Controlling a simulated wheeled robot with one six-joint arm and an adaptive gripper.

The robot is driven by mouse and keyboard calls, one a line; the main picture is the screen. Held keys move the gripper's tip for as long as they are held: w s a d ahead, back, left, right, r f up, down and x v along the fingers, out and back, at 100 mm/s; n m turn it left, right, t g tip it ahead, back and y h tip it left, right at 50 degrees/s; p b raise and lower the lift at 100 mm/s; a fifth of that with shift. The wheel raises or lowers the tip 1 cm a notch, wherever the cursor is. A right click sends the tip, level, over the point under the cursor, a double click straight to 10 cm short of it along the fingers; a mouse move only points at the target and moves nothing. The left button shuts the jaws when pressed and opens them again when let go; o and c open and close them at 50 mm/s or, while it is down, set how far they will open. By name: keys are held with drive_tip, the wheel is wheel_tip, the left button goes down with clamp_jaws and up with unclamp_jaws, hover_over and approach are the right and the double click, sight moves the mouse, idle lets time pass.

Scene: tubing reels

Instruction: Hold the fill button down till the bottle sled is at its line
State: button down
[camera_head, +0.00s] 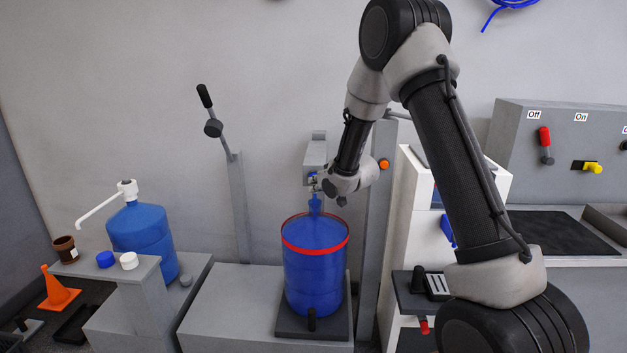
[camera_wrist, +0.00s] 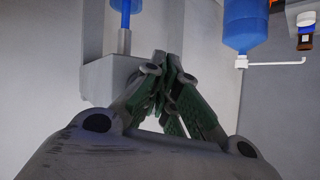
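A blue drum (camera_head: 315,270) with a red rim stands on a dark plate (camera_head: 333,326) that may be the bottle sled; I cannot make out a line for it. A grey spout housing (camera_head: 315,155) is above the drum. It also shows upside down in the wrist view (camera_wrist: 103,78), with a blue piece (camera_wrist: 125,12) extending from it. My gripper (camera_wrist: 168,60) is shut, with nothing seen between its fingers. Its tips are by the housing; I cannot tell whether they touch it. An orange button (camera_head: 384,163) sits on the post to the right, but no button is clearly labelled as fill.
A blue bottle with a white pump (camera_head: 140,228) stands on the left, beside a grey stand with caps and a brown cup (camera_head: 65,248). A black-handled lever (camera_head: 213,125) rises left of the drum. A switch panel (camera_head: 565,135) is at right.

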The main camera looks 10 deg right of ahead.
drive_tip(key=shift+r, duration=0.25)
drive_tip(key=shift+s+a+f, duration=0.15)
drive_tip(key=shift+s+a, duration=0.1)
drive_tip(key=shift+s, duration=0.5)
drive_tip(key=s, duration=0.1)
drive_tip(key=s+a, duration=0.1)
drive_tip(key=s, duration=0.3)
drive_tip(key=shift+a, duration=0.3)
